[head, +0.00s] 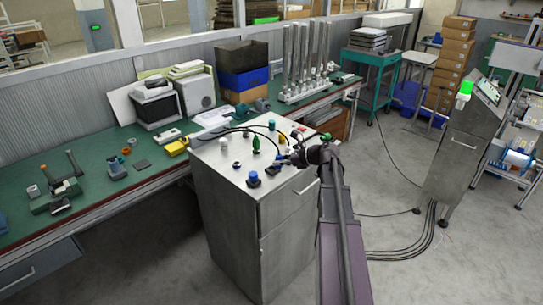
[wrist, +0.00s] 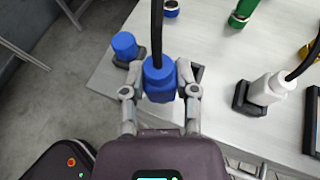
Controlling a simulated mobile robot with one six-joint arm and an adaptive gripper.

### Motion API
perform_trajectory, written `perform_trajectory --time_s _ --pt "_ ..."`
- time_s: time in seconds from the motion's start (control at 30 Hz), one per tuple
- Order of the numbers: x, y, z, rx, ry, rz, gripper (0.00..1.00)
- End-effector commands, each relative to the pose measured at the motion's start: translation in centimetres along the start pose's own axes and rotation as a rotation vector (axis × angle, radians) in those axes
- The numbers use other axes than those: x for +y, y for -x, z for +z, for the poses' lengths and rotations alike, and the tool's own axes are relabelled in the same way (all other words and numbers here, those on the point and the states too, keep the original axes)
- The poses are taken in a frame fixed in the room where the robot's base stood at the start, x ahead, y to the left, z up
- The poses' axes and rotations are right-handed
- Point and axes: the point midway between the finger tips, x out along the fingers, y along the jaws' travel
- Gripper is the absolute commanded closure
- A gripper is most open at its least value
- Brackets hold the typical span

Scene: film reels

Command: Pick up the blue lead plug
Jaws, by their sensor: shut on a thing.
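The blue lead plug (wrist: 158,82) is upright between my fingertips in the wrist view, with a black cable rising from its top. My gripper (wrist: 160,92) is shut on it, one finger on each side. A dark base (wrist: 197,72) shows partly behind the plug; I cannot tell whether the plug still touches it. In the head view my gripper (head: 287,160) is low over the top of the grey metal cabinet (head: 228,178), and the plug is too small there to make out clearly.
A separate blue cylinder (wrist: 124,44) on a dark base stands left of the plug, near the cabinet edge. A white plug (wrist: 270,88) with a black cable stands to the right. A green piece (wrist: 241,13) is farther back. The green workbench (head: 88,165) adjoins the cabinet.

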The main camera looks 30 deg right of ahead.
Motion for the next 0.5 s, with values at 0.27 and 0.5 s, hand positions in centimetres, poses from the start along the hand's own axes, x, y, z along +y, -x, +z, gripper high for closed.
perform_trajectory --time_s 0.27,0.5 --pt "4.3 4.7 -1.2 -0.001 0.0 0.0 1.0" --pt "6.2 6.9 -1.9 -0.001 0.001 0.001 1.0"
